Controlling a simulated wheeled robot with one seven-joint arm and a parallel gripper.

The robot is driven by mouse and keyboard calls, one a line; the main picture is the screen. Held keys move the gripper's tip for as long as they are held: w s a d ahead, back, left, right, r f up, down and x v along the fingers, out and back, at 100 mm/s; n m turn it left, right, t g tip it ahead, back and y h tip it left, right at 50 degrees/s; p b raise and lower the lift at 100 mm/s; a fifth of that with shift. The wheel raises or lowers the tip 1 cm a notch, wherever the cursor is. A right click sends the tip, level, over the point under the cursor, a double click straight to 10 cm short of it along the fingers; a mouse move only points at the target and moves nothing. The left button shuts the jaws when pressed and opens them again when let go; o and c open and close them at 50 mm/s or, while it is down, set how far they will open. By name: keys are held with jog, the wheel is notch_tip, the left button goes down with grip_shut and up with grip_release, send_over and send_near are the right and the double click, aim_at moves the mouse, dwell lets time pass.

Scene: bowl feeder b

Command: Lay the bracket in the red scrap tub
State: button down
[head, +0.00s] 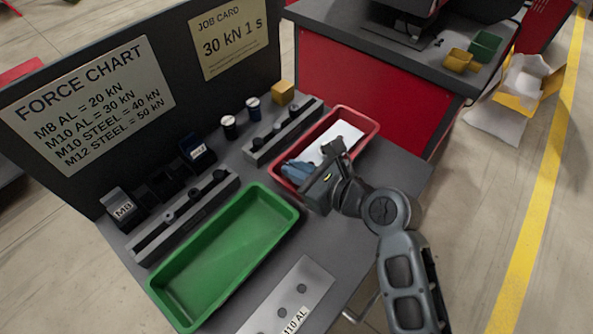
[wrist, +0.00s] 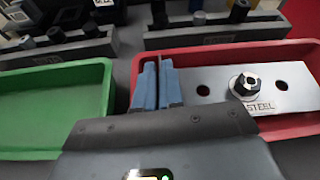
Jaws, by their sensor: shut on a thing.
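The bracket (wrist: 215,92) is a pale metal plate with dark holes, a dark hex nut on it and lettering that reads STEEL. It lies inside the red scrap tub (head: 373,126), whose red rim also shows in the wrist view (wrist: 290,48). In the head view the bracket (head: 345,133) looks white. My gripper (wrist: 158,88) has blue fingers close together at the bracket's left end, inside the tub; its fingers show in the head view too (head: 297,168). It is shut on the bracket's end, though the gripped part is mostly hidden by the fingers.
An empty green tray (head: 225,245) stands left of the tub. A plate marked M10 AL (head: 300,285) lies at the bench's front. Slotted dark racks (head: 185,215), small cylinders and a yellow block (head: 283,92) stand behind. A force chart (head: 90,100) rises at the back.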

jog(key=shift+f, duration=0.2)
jog(key=shift+f, duration=0.45)
jog(key=shift+f, duration=0.2)
jog(key=c, duration=1.5)
grip_release()
jog(key=shift+s+f, duration=0.1)
jog(key=shift+f, duration=0.05)
jog(key=shift+c, duration=0.2)
jog(key=shift+r, duration=0.2)
jog(key=v, duration=0.8)
jog(key=r+v, duration=0.1)
jog(key=v, duration=0.3)
jog(key=shift+d+r, duration=0.1)
